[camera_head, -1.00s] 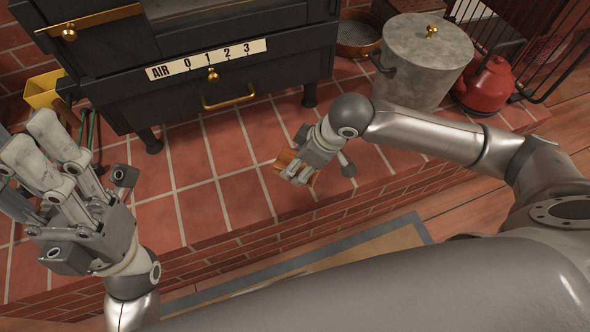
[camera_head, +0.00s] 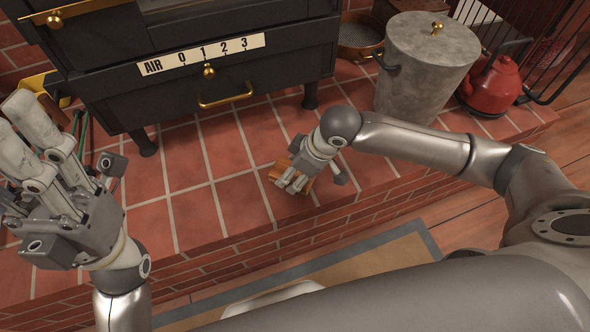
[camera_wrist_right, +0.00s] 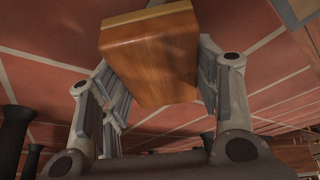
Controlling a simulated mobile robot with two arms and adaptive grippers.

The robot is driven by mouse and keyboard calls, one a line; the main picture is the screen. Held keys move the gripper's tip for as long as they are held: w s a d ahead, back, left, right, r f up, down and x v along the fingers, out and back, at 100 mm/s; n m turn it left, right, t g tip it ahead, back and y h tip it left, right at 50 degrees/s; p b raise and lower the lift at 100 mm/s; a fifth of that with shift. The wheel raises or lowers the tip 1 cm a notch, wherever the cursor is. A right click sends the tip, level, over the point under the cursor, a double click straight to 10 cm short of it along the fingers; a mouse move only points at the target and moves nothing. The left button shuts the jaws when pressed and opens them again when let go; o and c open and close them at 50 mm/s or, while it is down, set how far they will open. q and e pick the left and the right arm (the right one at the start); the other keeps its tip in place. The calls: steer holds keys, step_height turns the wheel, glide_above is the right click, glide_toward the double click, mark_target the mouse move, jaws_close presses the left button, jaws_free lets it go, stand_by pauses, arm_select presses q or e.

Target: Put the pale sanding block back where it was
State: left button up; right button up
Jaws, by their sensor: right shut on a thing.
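My right gripper (camera_head: 297,184) is shut on a wooden block (camera_head: 284,166), low over the red tiled hearth (camera_head: 240,205) near its front edge. In the right wrist view the block (camera_wrist_right: 160,60) sits between the two finger pads. It is orange-brown with a paler layer along its upper edge in that view. I cannot tell whether the block touches the tiles. My left gripper (camera_head: 22,140) is at the left, over the hearth, with its fingers apart and nothing seen between them.
A black stove (camera_head: 205,75) with brass handles stands at the back. A grey lidded pot (camera_head: 425,70) and a red kettle (camera_head: 490,85) are at the right. A yellow container (camera_head: 38,82) is partly hidden at the left. Tiles left of the block are clear.

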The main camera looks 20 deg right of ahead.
steer(key=o, duration=1)
steer(key=shift+f, duration=0.1)
